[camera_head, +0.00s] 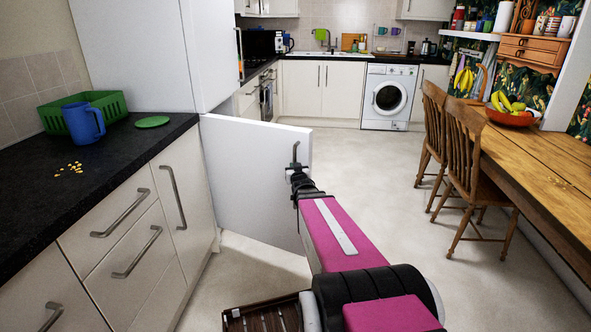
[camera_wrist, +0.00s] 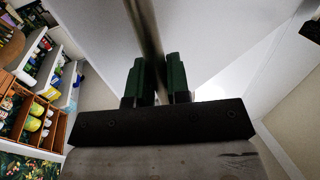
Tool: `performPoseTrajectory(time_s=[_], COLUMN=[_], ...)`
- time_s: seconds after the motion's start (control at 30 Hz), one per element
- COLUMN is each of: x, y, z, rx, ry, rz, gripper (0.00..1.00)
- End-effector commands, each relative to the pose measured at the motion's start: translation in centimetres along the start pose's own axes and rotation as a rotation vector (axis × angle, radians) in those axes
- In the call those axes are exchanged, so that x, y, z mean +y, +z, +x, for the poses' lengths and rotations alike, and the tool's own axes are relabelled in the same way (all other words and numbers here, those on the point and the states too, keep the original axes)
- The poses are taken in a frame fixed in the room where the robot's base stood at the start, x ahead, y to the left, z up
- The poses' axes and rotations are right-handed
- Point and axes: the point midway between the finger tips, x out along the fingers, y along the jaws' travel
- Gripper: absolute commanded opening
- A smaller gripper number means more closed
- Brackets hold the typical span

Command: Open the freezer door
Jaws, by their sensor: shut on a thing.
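The freezer door (camera_head: 252,175) is the white lower door of the tall white unit (camera_head: 140,50), left of centre in the head view. It stands partly open, swung out into the room, with a dark gap and lit floor below it. Its metal bar handle (camera_head: 296,153) is near the door's free edge. My gripper (camera_head: 297,168) is at that handle. In the wrist view the green-padded fingers of my gripper (camera_wrist: 160,78) are closed around the metal handle bar (camera_wrist: 150,35), one on each side. The inside of the freezer is hidden behind the door.
A dark counter (camera_head: 50,185) with a green basket (camera_head: 105,103) and blue mug (camera_head: 83,122) is at left. A wooden table (camera_head: 540,165) and chairs (camera_head: 468,150) stand at right. The floor (camera_head: 370,165) between is clear. A brown slatted crate (camera_head: 262,316) is low in front.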

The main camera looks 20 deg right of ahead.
Motion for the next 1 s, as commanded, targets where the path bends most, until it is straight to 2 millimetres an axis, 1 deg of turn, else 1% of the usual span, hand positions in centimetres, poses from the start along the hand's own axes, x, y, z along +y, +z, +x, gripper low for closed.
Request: performPoseTrajectory(time_s=[0.03, 0.37, 0.4, 0.43, 0.47, 0.77, 0.87, 1.0], x=[-0.3, -0.3, -0.3, -0.3, -0.3, -0.1, -0.1, -0.1], y=[-0.1, -0.1, -0.1, -0.1, -0.1, -0.1, -0.1, -0.1], z=[0.3, 0.4, 0.4, 0.4, 0.4, 0.1, -0.4, -1.9], rx=[0.005, 0.007, 0.007, 0.007, 0.006, 0.003, 0.003, 0.003], ry=[-0.005, -0.006, -0.006, -0.005, -0.005, -0.002, -0.002, -0.002], rz=[-0.001, -0.002, -0.002, -0.002, -0.002, -0.001, -0.001, -0.001], gripper=[0.00, 0.00, 0.27, 0.36, 0.41, 0.41, 0.41, 0.41])
